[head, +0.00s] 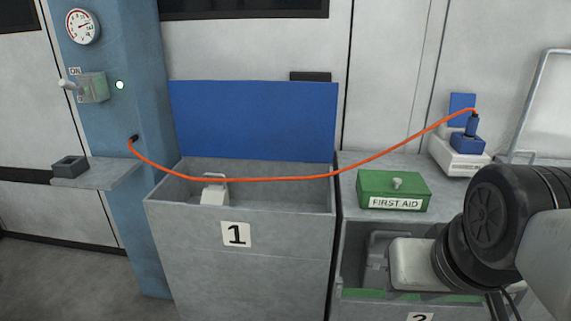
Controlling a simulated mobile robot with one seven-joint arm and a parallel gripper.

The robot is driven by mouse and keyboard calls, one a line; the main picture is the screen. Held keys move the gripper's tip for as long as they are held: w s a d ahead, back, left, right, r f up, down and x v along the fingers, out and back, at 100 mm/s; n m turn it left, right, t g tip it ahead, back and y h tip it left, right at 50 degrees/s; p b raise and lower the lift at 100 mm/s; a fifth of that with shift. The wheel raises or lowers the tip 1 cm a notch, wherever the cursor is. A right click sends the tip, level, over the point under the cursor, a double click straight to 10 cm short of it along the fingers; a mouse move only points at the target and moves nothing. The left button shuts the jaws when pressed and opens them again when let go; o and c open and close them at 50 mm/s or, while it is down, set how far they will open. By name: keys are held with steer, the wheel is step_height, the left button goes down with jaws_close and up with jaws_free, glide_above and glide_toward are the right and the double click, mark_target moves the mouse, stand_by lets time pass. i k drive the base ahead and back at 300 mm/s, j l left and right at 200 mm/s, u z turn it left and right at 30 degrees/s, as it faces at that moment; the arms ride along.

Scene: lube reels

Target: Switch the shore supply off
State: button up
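A grey switch box (93,87) with a pale lever (69,85) is mounted on the blue column at the upper left. An ON label (75,71) is above it, and a label below is mostly hidden. The lever sticks out to the left, roughly level; I cannot tell its setting from its angle. A green lamp (120,85) beside the box is lit. An orange cable (290,179) runs from the column to a blue plug (468,132) at the right. My arm is at the lower right, far from the switch. My gripper's fingers cannot be made out.
Bin 1 (236,275) stands open with its blue lid (253,120) raised. The cable hangs across it. A green first aid box (393,190) sits on the right counter. A grey shelf (98,178) with a small dark block (70,167) juts out below the switch. Floor is clear at lower left.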

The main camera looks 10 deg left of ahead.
mark_target(65, 84)
steer(key=z, duration=1.15)
steer(key=j+u, duration=0.1)
steer(key=u, duration=0.3)
steer(key=k+j+u, duration=0.1)
steer(key=u, duration=0.85)
steer(key=l+u, duration=0.1)
steer(key=u, duration=0.9)
steer(key=l+u, duration=0.1)
steer(key=u, duration=0.35)
